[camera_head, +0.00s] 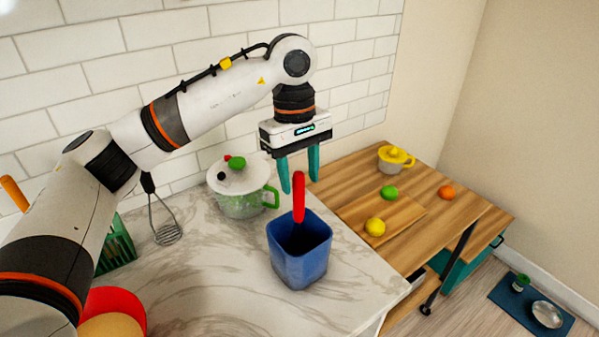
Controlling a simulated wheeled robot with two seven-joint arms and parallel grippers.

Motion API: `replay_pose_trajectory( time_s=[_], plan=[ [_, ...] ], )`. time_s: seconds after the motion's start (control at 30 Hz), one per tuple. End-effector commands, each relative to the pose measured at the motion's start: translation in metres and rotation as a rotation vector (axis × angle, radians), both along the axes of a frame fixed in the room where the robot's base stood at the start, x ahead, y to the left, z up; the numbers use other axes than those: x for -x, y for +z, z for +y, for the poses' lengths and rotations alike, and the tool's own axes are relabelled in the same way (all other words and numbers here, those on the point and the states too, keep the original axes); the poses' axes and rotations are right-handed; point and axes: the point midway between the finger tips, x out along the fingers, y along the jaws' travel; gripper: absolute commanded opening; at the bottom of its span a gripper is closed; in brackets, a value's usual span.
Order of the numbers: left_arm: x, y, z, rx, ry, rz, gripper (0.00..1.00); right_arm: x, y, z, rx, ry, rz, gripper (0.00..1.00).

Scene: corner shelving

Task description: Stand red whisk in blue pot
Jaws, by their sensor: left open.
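The blue pot (300,262) stands on the marble counter. The red whisk (298,198) stands in it nearly upright, with its red handle sticking up above the rim; its lower end is hidden inside the pot. My left gripper (302,186) is open above the pot, pointing down. Its two teal fingers are apart, and the top of the red handle shows between their tips in the picture. I cannot tell whether a finger touches the handle. My right gripper is not in view.
A lidded pot with a green handle (238,205) stands behind left. Another whisk (165,230) hangs near a green rack (117,246). A red bowl (128,301) is at front left. A wooden cart (345,175) with fruit and a juicer (394,162) stands right.

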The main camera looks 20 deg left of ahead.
Motion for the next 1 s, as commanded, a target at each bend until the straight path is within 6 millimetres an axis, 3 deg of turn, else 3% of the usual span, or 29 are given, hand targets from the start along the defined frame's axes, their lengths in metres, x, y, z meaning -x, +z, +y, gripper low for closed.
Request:
replay_pose_trajectory(
  time_s=[0.17, 0.4, 0.53, 0.73, 1.0],
  plan=[
    [-0.002, 0.024, 0.002, 0.001, 0.001, -0.005, 0.46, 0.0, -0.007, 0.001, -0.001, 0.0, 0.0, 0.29],
    [-0.006, 0.079, 0.007, 0.0, 0.002, -0.006, 0.46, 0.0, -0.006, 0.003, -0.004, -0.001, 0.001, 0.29],
    [-0.007, 0.101, 0.009, -0.001, 0.0, -0.004, 0.46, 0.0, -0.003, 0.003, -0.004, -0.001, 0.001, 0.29],
    [-0.008, 0.116, 0.01, 0.001, 0.0, -0.002, 0.46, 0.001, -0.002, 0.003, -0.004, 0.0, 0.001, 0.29],
    [-0.008, 0.117, 0.01, 0.001, -0.001, 0.0, 0.46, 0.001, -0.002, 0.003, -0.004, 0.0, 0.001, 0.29]
  ],
)
